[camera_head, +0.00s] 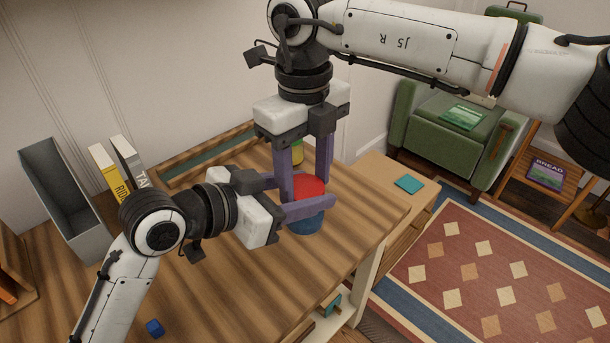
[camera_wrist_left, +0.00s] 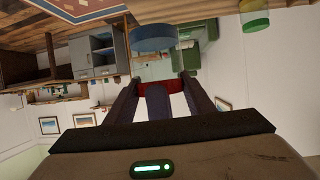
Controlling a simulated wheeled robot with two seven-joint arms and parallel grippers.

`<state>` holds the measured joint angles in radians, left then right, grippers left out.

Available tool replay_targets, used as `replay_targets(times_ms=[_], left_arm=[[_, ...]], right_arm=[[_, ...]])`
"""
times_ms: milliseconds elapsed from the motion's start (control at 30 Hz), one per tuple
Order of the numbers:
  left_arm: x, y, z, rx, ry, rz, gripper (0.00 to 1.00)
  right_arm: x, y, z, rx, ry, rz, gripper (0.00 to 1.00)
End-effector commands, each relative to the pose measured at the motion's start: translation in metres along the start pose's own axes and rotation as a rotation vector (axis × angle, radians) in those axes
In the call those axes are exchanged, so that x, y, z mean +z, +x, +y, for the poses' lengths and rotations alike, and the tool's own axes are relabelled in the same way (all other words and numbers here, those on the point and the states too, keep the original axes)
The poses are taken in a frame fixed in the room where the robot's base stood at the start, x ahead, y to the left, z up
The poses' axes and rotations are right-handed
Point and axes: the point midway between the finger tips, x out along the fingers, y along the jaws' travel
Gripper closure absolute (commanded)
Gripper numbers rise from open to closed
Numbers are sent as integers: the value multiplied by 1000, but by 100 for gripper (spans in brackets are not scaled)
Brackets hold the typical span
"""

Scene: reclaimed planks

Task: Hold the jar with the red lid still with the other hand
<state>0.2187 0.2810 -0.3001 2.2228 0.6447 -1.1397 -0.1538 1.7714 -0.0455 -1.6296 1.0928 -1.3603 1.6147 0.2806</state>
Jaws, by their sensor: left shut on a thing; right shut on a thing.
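The jar (camera_head: 306,224) with the red lid (camera_head: 311,184) stands upright on the wooden table; blue shows in its lower part. My left gripper (camera_head: 301,194) comes in level from the left, its purple fingers shut on the jar, one passing across its near side. My right gripper (camera_head: 307,189) points down from above, its fingers shut at the red lid. The fingers of both hide much of the jar. In the left wrist view, which is upside down, the blue part (camera_wrist_left: 153,38) and the red lid (camera_wrist_left: 172,85) show beyond the fingers (camera_wrist_left: 158,82).
A yellow and green jar (camera_head: 297,153) stands behind my right fingers. A grey file holder (camera_head: 62,190) and books (camera_head: 108,168) stand at the left.

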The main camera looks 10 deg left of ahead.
Motion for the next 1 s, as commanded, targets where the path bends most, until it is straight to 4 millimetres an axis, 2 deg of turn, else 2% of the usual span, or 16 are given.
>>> replay_targets(times_ms=[33,133,167,233,267,567,933,1000], left_arm=[[-2,1,7,18,-3,5,100],[-2,1,7,18,-3,5,100],[-2,1,7,18,-3,5,100],[-2,1,7,17,-3,5,100],[-2,1,6,16,-3,5,100],[-1,1,3,9,-1,3,100],[-1,0,2,6,0,2,100],[-1,0,2,5,0,2,100]], right_arm=[[4,-2,10,17,-13,-15,77],[4,-2,10,17,-14,-15,77],[4,-2,9,16,-14,-15,45],[4,-2,9,15,-13,-15,34],[4,-2,8,15,-12,-15,32],[3,-2,4,9,-6,-11,32],[2,-43,2,6,-2,-11,32],[2,-47,2,7,5,-10,35]])
